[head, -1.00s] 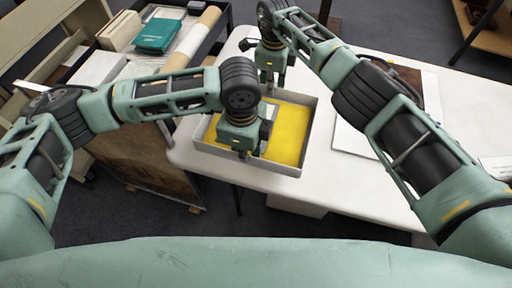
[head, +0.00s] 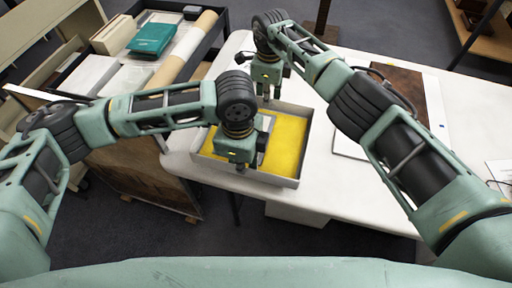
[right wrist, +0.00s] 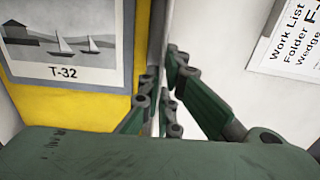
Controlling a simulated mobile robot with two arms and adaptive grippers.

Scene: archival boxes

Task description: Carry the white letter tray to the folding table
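The white letter tray (head: 275,179) has pale grey walls and a yellow floor, and sits on a white table (head: 345,195). A grey picture card labelled T-32 (right wrist: 65,45) lies inside it; my left gripper partly covers it in the head view. My left gripper (head: 240,168) points down at the tray's near wall; its fingertips are too hidden to tell their state. My right gripper (head: 271,97) is at the far wall. In the right wrist view its fingers (right wrist: 161,72) lie on both sides of the wall, close against it, so it looks shut on the tray.
A brown panel on a white sheet (head: 408,85) lies right of the tray. Printed paper (head: 499,174) is at the right edge. A dark cart (head: 215,40) with a green box (head: 152,39) and rolls stands upper left. A brown wooden panel (head: 130,170) stands left of the table.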

